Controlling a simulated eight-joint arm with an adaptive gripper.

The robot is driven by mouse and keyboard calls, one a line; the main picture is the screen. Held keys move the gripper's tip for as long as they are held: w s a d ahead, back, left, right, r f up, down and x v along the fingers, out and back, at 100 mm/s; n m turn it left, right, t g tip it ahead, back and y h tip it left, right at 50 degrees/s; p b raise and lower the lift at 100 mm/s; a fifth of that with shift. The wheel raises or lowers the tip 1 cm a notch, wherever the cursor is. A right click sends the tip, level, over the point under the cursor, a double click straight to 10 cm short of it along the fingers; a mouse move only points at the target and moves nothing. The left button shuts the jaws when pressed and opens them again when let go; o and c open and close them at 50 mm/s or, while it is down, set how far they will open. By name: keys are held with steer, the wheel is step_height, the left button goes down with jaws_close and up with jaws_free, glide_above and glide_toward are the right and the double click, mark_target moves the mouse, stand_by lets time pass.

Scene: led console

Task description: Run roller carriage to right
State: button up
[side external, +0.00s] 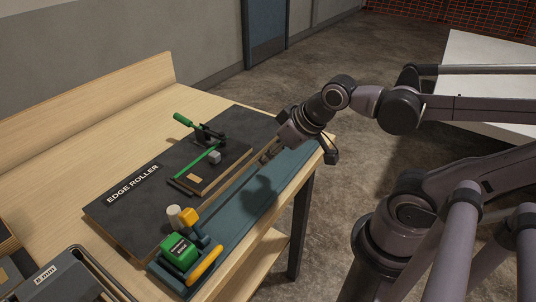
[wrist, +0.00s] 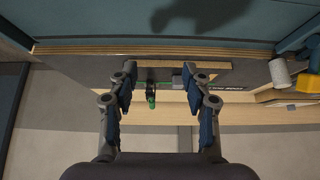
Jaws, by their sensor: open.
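The roller carriage (side external: 208,133) is a dark block with a green handle (side external: 183,119). It sits at the far end of a green strip (side external: 198,163) on a small wood-edged board (side external: 182,187). In the wrist view the carriage (wrist: 152,86) and its green handle (wrist: 151,103) show between my fingers, nearer the left one. A small grey cube (side external: 214,157) stands beside the strip. My gripper (side external: 266,157) is open and empty, above the bench's front side and apart from the carriage. In the wrist view the fingers (wrist: 159,70) are spread wide.
The board rests on a dark panel labelled EDGE ROLLER (side external: 132,184). A green box (side external: 180,251), a yellow-handled tool (side external: 205,265) and a pale cylinder (side external: 173,217) stand at the near end. A blue-grey strip (side external: 235,212) along the bench front is mostly clear.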

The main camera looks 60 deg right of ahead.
steer(key=c, duration=0.3)
steer(key=n+g, duration=0.5)
steer(key=n, duration=1.3)
glide_toward(207, 261)
steer(key=shift+w+f, duration=0.25)
steer(key=shift+f, duration=1.05)
steer(key=shift+w+f, duration=0.3)
steer(key=shift+f, duration=1)
steer(key=shift+w+f, duration=0.25)
steer(key=shift+f, duration=1.05)
jaws_close()
